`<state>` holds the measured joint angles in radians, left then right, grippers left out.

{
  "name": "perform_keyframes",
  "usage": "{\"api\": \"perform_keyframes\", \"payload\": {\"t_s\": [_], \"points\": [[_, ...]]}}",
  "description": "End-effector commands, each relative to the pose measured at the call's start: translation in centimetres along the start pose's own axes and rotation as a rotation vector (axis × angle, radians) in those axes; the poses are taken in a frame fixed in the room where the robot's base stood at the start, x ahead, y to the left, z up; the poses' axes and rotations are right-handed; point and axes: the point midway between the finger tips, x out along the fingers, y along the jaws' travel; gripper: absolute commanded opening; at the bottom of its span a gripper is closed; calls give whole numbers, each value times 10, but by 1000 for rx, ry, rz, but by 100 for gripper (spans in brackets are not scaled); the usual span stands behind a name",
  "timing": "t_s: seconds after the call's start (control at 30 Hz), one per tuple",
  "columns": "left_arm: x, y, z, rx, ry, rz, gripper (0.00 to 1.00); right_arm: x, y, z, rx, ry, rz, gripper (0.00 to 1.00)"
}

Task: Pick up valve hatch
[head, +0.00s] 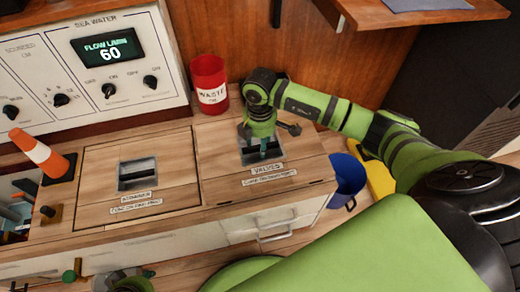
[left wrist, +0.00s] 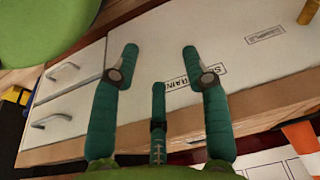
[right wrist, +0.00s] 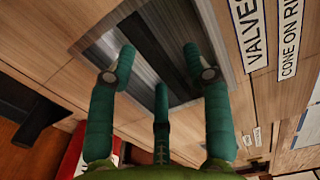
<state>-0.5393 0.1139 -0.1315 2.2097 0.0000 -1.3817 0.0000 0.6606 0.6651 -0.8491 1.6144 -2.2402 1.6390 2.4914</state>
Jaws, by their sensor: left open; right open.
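The valve hatch (head: 222,167) is a wooden panel in the counter top, with a recessed grey metal handle and a label reading VALVES at its front edge. My right gripper (head: 266,150) is open, pointing down at the recess. In the right wrist view, the open fingers (right wrist: 158,60) stand over the grey recess of the valve hatch (right wrist: 105,20), with the label to the right. I cannot tell whether they touch the handle. My left gripper (left wrist: 160,55) is open and empty, facing a pale surface with a partly hidden STRAINER label. In the head view it shows only at the bottom edge.
The strainer hatch (head: 100,165) lies left of the valve hatch. A red waste bin (head: 210,85) stands behind it. A blue bucket (head: 346,180) and a yellow object (head: 378,180) are right of the cabinet. Drawers (head: 275,225) are below.

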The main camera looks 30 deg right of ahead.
Motion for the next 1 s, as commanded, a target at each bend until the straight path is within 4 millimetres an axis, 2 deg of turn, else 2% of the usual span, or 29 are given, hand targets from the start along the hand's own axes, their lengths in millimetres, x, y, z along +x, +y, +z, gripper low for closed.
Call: {"api": "perform_keyframes", "payload": {"t_s": [0.1, 0.37, 0.5, 1.0], "points": [[-8, -1, -1, -1, 5, -1, 46, 13, 0, 1, 1, 0, 0, 50], [-11, -1, -2, -1, 5, -2, 46, 14, 0, 0, 0, 1, 1, 50], [-11, -1, -2, -1, 5, -2, 46, 14, 0, 0, -1, 1, 1, 0], [-12, -1, -3, -1, 8, -2, 46, 5, 2, -1, -1, 6, 7, 0]]}}
